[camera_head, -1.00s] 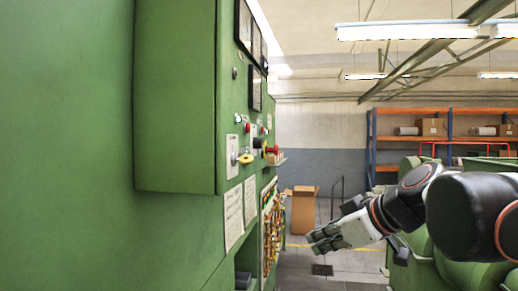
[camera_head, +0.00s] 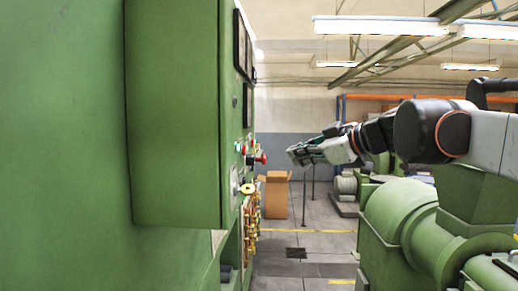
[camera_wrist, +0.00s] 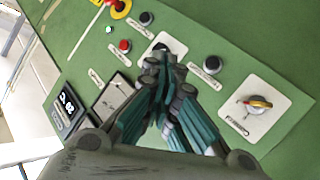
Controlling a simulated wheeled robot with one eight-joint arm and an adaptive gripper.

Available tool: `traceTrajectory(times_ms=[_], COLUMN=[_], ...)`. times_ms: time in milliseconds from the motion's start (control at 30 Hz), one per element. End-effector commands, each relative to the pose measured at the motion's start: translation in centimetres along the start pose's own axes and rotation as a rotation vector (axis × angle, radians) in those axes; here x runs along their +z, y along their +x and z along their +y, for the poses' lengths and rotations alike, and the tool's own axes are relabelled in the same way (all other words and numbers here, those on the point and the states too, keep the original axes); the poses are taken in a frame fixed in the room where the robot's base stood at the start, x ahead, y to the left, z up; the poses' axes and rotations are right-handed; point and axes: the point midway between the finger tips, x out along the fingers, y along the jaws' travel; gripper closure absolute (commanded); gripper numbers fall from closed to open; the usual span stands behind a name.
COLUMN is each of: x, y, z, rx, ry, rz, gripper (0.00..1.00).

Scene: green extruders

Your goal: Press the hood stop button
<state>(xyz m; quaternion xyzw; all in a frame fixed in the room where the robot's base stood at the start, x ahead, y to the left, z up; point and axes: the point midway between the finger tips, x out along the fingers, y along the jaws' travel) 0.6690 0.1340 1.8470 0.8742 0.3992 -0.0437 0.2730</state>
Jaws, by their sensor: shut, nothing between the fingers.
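The green control panel stands left of my gripper (camera_head: 293,152) in the head view, seen almost edge-on. My gripper is shut and empty, with a gap between it and the panel there. In the wrist view its fingertips (camera_wrist: 164,62) overlap a white plate (camera_wrist: 172,42) and hide part of what is on it. A small red button (camera_wrist: 124,45) is left of the fingertips. One black button (camera_wrist: 146,18) is above them and another black button (camera_wrist: 211,64) is to the right. The labels are too small to read, so I cannot tell which button is the hood stop.
A red stop knob on a yellow ring (camera_wrist: 119,9) is at the wrist view's top. A yellow-and-red rotary switch (camera_wrist: 258,102) is at right, and a display (camera_wrist: 69,109) at left. Large green machinery (camera_head: 420,220) stands right; a cardboard box (camera_head: 276,195) stands behind on open floor.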

Motion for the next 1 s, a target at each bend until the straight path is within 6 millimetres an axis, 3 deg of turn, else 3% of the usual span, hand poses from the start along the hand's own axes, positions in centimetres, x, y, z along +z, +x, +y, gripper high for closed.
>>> traceTrajectory(times_ms=[267,1000], x=[-0.3,-4.3], y=[0.5,5.9], z=[-0.4,-4.3], rx=[-0.002,-0.001], ry=[0.001,0.001], rz=[0.0,-0.001], gripper=[1.0,1.0])
